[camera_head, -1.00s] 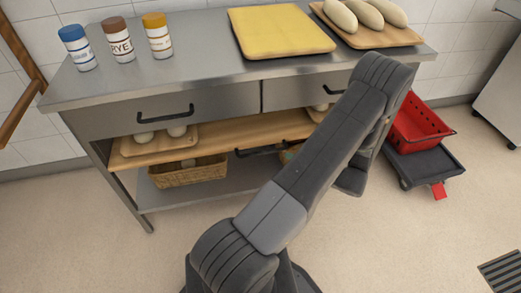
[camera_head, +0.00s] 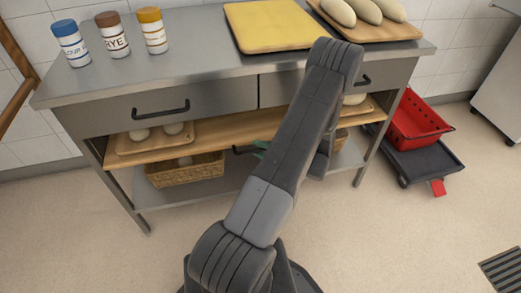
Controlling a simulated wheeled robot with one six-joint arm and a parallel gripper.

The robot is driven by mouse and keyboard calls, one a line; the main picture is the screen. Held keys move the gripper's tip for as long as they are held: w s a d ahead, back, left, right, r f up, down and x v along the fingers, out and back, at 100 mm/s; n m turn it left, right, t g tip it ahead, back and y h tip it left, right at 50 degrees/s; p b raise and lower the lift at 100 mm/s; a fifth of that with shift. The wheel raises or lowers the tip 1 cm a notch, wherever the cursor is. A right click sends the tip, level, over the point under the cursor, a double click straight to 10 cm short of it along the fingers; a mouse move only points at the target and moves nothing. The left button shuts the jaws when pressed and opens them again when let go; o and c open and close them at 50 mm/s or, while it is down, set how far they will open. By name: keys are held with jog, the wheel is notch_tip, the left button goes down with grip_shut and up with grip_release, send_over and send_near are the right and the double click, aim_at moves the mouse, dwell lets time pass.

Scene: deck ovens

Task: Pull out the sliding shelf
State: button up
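The sliding shelf (camera_head: 228,131) is a wooden board under the drawers of the steel table. Its front edge looks about level with the table front. Its black bar handle (camera_head: 243,150) shows only at its left end; my arm covers the rest. Small green pieces (camera_head: 261,149) show at the left edge of my arm, close to the handle; they may be fingertips of my gripper. The rest of my gripper is hidden behind my arm, so I cannot tell its opening or whether it touches the handle.
Trays with pale dough balls (camera_head: 173,128) sit on the shelf. A wicker basket (camera_head: 185,170) stands below it. Drawer handles (camera_head: 160,109) are above. A red crate (camera_head: 415,122) on a dark trolley (camera_head: 425,163) stands at right. The floor in front is clear.

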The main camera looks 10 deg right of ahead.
grip_shut()
jog(key=shift+s, duration=0.15)
